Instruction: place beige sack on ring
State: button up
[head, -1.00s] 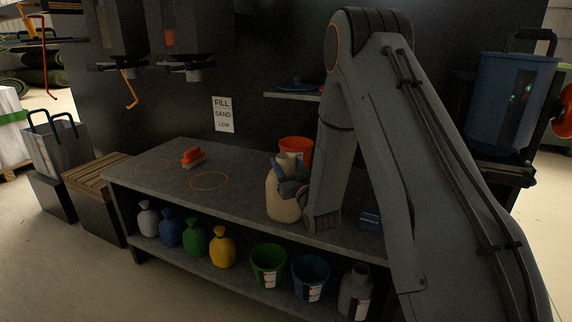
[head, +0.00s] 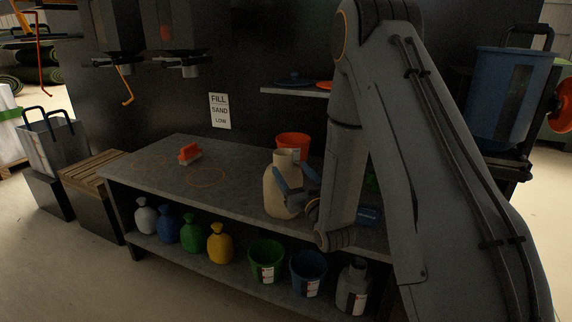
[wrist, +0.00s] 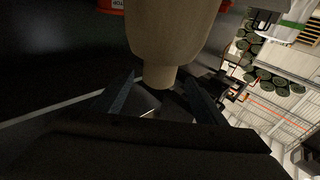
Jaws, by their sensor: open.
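The beige sack (head: 279,192) stands upright on the grey workbench, right of its middle. An orange ring (head: 206,177) is marked on the bench top to the left of the sack and is empty. My gripper (head: 294,194) is open at the right side of the sack, its blue-grey fingers spread near the sack's body. In the wrist view the sack (wrist: 172,32) is just ahead of the fingers, with its narrow neck pointing in toward the space between them. Whether the fingers touch it I cannot tell.
A red-orange brush (head: 189,153) lies behind the ring. A fainter ring (head: 152,163) is further left. An orange bucket (head: 293,144) stands behind the sack. Coloured sacks and buckets fill the lower shelf (head: 235,272). Dispensers (head: 173,40) hang above the bench's left half.

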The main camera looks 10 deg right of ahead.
jog(key=s+g, duration=0.1)
jog(key=s+f+g, duration=0.1)
jog(key=s+g+h, duration=0.1)
jog(key=shift+s+f+g, duration=0.2)
jog(key=shift+f+g, duration=0.05)
jog(key=shift+g, duration=0.15)
jog(key=s+a+r+g, duration=0.1)
jog(key=s+g, duration=0.7)
jog(key=s, duration=0.8)
jog(key=s+a+r+m+g+h, duration=0.1)
jog(key=s+g, duration=0.6)
jog(key=s, duration=1)
jog(key=shift+s+a+r+g+h, duration=0.2)
jog(key=shift+a+r+g+h, duration=0.15)
jog(key=shift+a, duration=0.2)
